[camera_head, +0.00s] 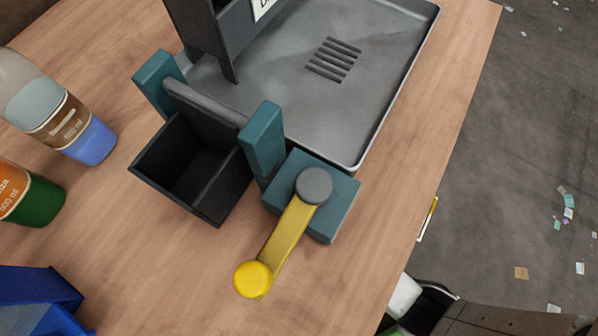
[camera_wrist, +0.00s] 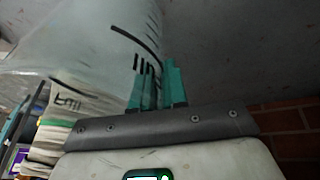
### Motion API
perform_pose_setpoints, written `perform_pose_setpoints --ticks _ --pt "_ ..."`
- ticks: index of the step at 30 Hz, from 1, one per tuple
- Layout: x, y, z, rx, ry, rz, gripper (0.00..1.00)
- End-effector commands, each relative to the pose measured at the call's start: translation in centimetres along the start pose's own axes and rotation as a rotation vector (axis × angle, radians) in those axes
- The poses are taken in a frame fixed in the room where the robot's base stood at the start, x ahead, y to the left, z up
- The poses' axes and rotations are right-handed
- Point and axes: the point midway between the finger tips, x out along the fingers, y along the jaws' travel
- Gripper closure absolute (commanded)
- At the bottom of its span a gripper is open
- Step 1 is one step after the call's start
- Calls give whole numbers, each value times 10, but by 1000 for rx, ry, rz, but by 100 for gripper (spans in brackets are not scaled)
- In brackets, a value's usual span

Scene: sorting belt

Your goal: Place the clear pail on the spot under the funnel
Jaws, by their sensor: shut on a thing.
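The clear pail (camera_wrist: 85,35) is see-through with black marks and fills the upper left of the wrist view. My gripper (camera_wrist: 156,88) has teal fingers shut on it; the exact grip point is hard to make out. Neither the pail nor my gripper shows in the head view. No funnel can be clearly made out. A dark upright stand (camera_head: 215,35) with a cut-off white label rises at the top of the head view, beside a grey metal tray (camera_head: 285,95) with drain slots. The tray's visible floor is empty.
A black open bin (camera_head: 190,170) sits between teal posts, beside a teal block with a yellow lever (camera_head: 285,240). Two bottles (camera_head: 90,140) (camera_head: 35,197) and a blue container (camera_head: 40,295) are at left. The wooden table (camera_head: 150,270) is bare at lower middle; its edge runs down the right.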

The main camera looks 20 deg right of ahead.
Motion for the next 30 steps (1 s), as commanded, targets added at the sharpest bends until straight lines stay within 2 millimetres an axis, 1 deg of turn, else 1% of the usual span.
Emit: perform_pose_setpoints --ticks 7,9,13,24,25,30 --pt "7 6 -16 1 2 0 100" --pt "20 3 -8 -1 -3 0 100" --pt "37 1 -1 0 -1 0 100" --pt "40 0 0 0 0 0 100" --pt "40 0 0 0 0 0 86" --pt "40 0 0 0 0 0 70"
